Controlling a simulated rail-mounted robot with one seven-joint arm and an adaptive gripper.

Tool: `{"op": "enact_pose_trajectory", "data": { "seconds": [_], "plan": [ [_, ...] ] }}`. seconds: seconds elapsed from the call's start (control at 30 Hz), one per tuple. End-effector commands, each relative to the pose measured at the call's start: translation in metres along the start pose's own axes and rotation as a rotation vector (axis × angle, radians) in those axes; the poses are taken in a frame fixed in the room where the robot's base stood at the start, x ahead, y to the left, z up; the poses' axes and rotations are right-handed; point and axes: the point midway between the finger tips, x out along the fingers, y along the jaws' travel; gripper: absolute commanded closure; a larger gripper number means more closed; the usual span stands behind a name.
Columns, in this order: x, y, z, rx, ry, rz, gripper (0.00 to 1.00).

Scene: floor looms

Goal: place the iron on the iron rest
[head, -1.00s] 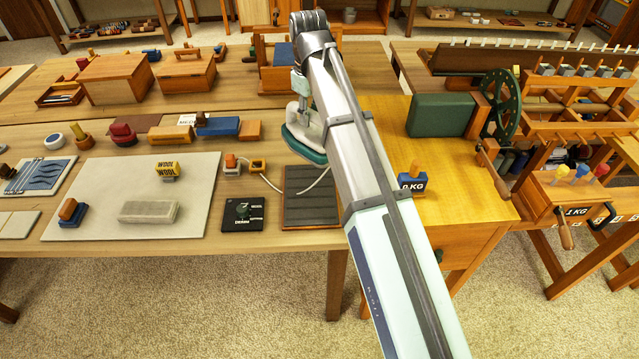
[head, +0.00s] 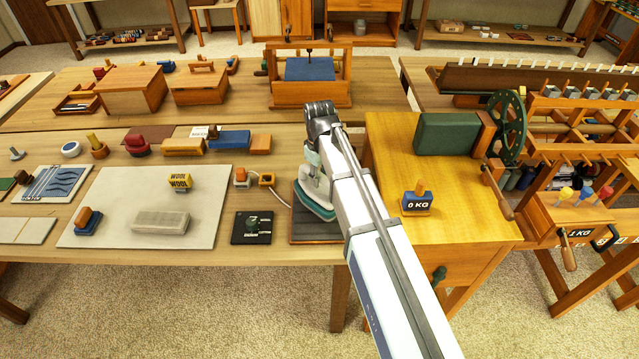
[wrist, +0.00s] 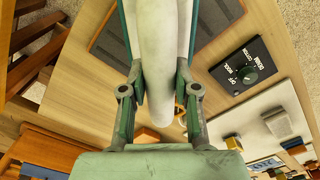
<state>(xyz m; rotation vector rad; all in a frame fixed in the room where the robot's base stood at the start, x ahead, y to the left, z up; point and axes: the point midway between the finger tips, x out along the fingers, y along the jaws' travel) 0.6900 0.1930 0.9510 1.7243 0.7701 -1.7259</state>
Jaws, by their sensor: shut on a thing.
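The iron (head: 316,206), with a white body and a green edge, is at the dark iron rest (head: 318,235) near the table's right front edge. My gripper (head: 314,165) is shut on the iron's pale handle, which fills the middle of the wrist view (wrist: 160,60) between my two fingers. The iron's sole lies over the rest, roughly level; I cannot tell whether it touches. The rest also shows behind the handle in the wrist view (wrist: 108,38). My arm hides part of the rest's right side.
A black dial box (head: 251,230) is just left of the rest. A pale pad (head: 130,236) with a grey block (head: 160,222) and a yellow wool block (head: 180,183) lies further left. A white cord runs from small orange-topped blocks (head: 241,176). A yellow wooden cabinet top (head: 455,215) is on the right.

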Motion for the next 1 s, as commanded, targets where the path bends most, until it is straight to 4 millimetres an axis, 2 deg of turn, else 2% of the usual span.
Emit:
{"op": "enact_pose_trajectory", "data": {
  "seconds": [0.17, 0.5, 0.93, 0.97, 1.0],
  "plan": [
    [0.005, 0.000, 0.000, 0.000, 0.001, 0.000, 1.00],
    [0.036, 0.000, 0.000, 0.000, 0.000, 0.000, 1.00],
    [0.042, 0.000, 0.000, 0.000, 0.001, 0.001, 1.00],
    [0.042, 0.000, 0.000, 0.000, 0.001, 0.000, 0.59],
    [0.042, 0.000, 0.000, 0.000, 0.001, 0.000, 0.45]
  ]
}}
